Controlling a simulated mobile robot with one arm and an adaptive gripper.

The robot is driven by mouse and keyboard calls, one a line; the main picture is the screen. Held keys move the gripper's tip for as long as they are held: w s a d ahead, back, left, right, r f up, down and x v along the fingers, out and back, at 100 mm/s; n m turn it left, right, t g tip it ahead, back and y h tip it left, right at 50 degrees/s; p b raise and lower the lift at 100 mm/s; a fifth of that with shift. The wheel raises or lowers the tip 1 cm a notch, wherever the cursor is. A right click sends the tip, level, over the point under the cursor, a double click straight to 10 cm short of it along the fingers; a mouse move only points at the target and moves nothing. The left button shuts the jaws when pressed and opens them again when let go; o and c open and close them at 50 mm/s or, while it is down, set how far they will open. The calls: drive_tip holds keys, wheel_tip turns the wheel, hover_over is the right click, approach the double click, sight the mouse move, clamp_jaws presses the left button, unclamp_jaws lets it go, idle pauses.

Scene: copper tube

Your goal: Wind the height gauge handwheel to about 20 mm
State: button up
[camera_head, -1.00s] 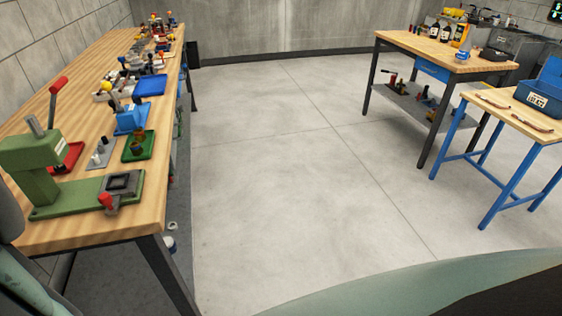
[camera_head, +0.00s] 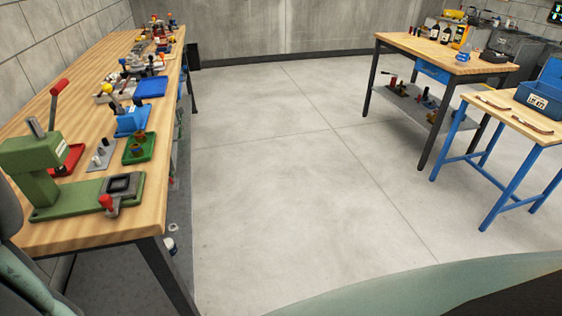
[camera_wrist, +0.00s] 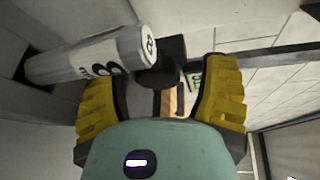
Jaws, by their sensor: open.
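No height gauge or handwheel can be made out for certain in either view. The wooden bench (camera_head: 88,75) on the left carries many small tools and fixtures, too small at its far end to tell apart. My gripper (camera_wrist: 165,85) shows in the wrist view with its two yellow fingers spread apart and nothing held between them. A pale cylinder with dark markings (camera_wrist: 90,58) and a black part lie beyond the fingers; I cannot tell what they belong to. The gripper is outside the head view.
A green press (camera_head: 38,165) with a red-handled lever stands at the bench's near end. A green tray (camera_head: 139,148) and a blue tray (camera_head: 151,87) lie farther along. Another bench (camera_head: 440,50) and a blue-legged table (camera_head: 520,120) stand right. The floor (camera_head: 280,170) between is clear.

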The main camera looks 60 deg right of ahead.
drive_tip(key=v, duration=0.3)
drive_tip(key=shift+s+d, duration=0.15)
drive_tip(key=shift+s, duration=0.15)
drive_tip(key=shift+s+d+r, duration=0.15)
drive_tip(key=shift+s, duration=0.65)
drive_tip(key=shift+s+d, duration=0.35)
drive_tip(key=shift+s, duration=0.05)
drive_tip(key=shift+w+r, duration=0.1)
drive_tip(key=shift+c, duration=0.3)
